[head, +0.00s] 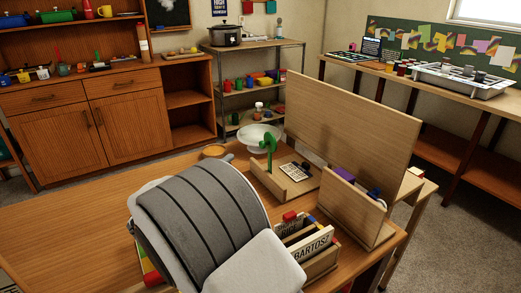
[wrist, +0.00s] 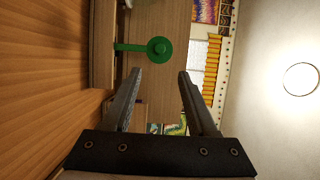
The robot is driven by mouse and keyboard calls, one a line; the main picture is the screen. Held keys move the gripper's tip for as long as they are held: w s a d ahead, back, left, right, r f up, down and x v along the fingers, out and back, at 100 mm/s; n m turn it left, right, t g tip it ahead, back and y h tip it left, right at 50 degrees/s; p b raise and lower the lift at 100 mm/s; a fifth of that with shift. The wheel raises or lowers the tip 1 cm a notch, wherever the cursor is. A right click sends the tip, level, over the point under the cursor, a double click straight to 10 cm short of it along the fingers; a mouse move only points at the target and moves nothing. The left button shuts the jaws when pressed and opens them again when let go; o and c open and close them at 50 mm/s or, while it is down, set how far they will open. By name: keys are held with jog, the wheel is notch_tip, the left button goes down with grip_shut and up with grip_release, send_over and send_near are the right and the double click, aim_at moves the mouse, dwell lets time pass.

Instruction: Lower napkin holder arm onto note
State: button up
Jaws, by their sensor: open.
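The napkin holder is a small wooden tray (head: 268,184) on the table in the head view. Its green arm (head: 268,146) stands raised at the tray's left end. A white note with dark print (head: 294,179) lies in the tray, with the arm clear of it. In the wrist view the green arm (wrist: 131,47) lies sideways and ends in a round green knob (wrist: 159,49). My gripper (wrist: 160,71) is open and empty, and the knob shows just beyond the gap between its fingertips. The head view does not show my gripper; my own arm covers the lower left.
A tall wooden panel (head: 345,125) stands right behind the tray, with a lower wooden board (head: 352,205) to its right. A box of signs and books (head: 322,262) stands in front. The table's left side is clear.

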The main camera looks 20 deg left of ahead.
aim_at(261, 146)
jog(key=b+x, duration=0.2)
jog(key=x, duration=1.1)
jog(key=shift+w+d, duration=0.15)
jog(key=shift+w, duration=0.2)
grip_shut()
dwell(0.7)
